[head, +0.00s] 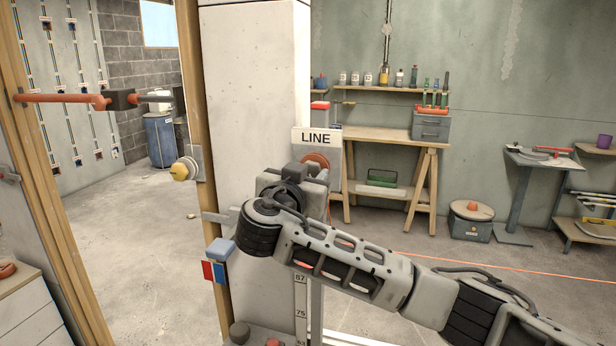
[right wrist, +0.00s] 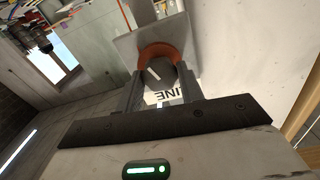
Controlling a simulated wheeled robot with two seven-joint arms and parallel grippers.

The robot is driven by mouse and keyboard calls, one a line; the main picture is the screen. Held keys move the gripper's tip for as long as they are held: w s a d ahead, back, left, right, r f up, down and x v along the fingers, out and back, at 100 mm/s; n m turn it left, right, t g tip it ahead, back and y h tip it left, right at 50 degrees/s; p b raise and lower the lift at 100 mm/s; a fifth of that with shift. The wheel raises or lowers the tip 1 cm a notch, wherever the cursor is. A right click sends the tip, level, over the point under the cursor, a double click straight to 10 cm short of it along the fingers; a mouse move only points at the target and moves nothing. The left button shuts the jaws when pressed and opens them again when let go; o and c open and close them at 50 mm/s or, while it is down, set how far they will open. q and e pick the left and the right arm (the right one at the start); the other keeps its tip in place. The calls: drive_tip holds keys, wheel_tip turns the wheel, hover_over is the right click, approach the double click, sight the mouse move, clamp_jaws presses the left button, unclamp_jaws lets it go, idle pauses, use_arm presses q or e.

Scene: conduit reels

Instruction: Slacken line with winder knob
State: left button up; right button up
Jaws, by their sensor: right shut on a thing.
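The winder knob (right wrist: 155,72) is dark grey with a pale mark, in front of an orange-brown reel (right wrist: 158,52) in the right wrist view. My right gripper (right wrist: 160,88) has its two fingers on either side of the knob and is shut on it. In the head view the reel (head: 317,160) shows below a white LINE sign (head: 316,138), while my right wrist hides the knob. A thin orange line (head: 480,262) runs low across the room to the right. My left gripper is not in view.
A pale pillar (head: 254,80) stands just left of the winder. A post with a numbered scale (head: 300,295) rises below it. A wooden workbench (head: 395,134) and a lidded bin (head: 471,220) stand behind. Open floor (head: 130,220) lies to the left.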

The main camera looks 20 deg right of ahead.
drive_tip(key=n+b, duration=0.4)
drive_tip(key=shift+f+b, duration=0.1)
drive_tip(key=shift+b, duration=0.3)
drive_tip(key=n+p, duration=0.1)
drive_tip(key=n, duration=0.2)
drive_tip(key=n+p, duration=0.2)
drive_tip(key=n, duration=0.1)
drive_tip(key=shift+r, duration=0.2)
drive_tip(key=n+p, duration=0.2)
drive_tip(key=n, duration=0.1)
drive_tip(key=shift+n, duration=0.3)
drive_tip(key=n, duration=0.3)
drive_tip(key=shift+f+n, duration=0.15)
drive_tip(key=shift+n, duration=0.25)
drive_tip(key=n, duration=0.4)
drive_tip(key=shift+n, duration=0.3)
drive_tip(key=n, duration=0.4)
drive_tip(key=shift+n, duration=0.3)
drive_tip(key=n, duration=0.4)
drive_tip(key=shift+n+y, duration=0.3)
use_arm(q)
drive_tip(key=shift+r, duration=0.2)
use_arm(e)
drive_tip(key=shift+n, duration=2.3)
